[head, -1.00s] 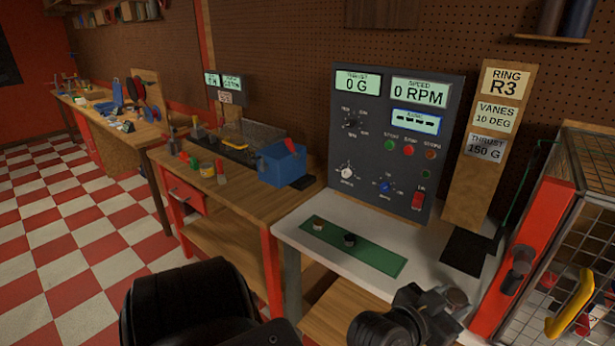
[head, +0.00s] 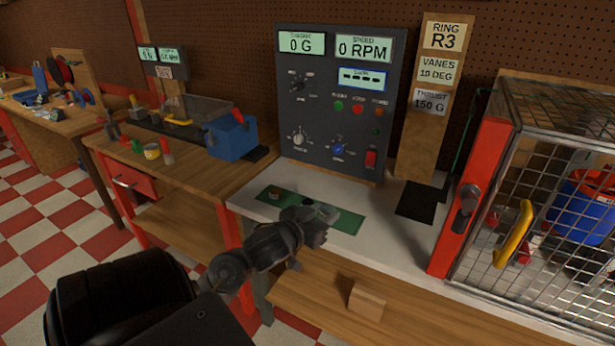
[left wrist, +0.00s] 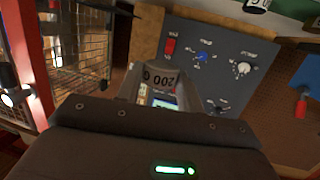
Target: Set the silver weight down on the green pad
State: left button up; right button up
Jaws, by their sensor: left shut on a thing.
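The green pad (head: 348,222) lies on the white bench top below the control panel. My left gripper (head: 318,228) is over the pad's front middle in the head view. In the left wrist view, it is shut on the silver weight (left wrist: 160,77), marked 200 G and upside down in that picture. The held weight cannot be made out in the head view. My right gripper is not in view.
The dark control panel (head: 335,110) stands behind the pad. A black mat (head: 416,202) lies to the right, beside a red-framed wire cage (head: 520,190) with a yellow handle. A wooden block (head: 367,302) sits on the lower shelf.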

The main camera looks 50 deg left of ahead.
pick_arm(q)
jog(key=shift+w+a, duration=0.1)
jog(key=shift+a, duration=0.1)
jog(key=w+a+f, duration=0.3)
jog(key=w+f, duration=0.1)
jog(key=w, duration=0.5)
send_over(341, 223)
jog(key=s, duration=0.1)
notch_tip(341, 223, down, 4)
jog(key=shift+s+d+f, duration=0.1)
jog(key=shift+f, duration=0.05)
jog(key=shift+w+f, duration=0.5)
jog(key=shift+f, duration=0.15)
jog(key=shift+w+a+f+p, duration=0.15)
jog(key=shift+f+p, duration=0.45)
jog(key=shift+f, duration=1.1)
jog(key=shift+f, duration=0.15)
jog(key=o, duration=1.2)
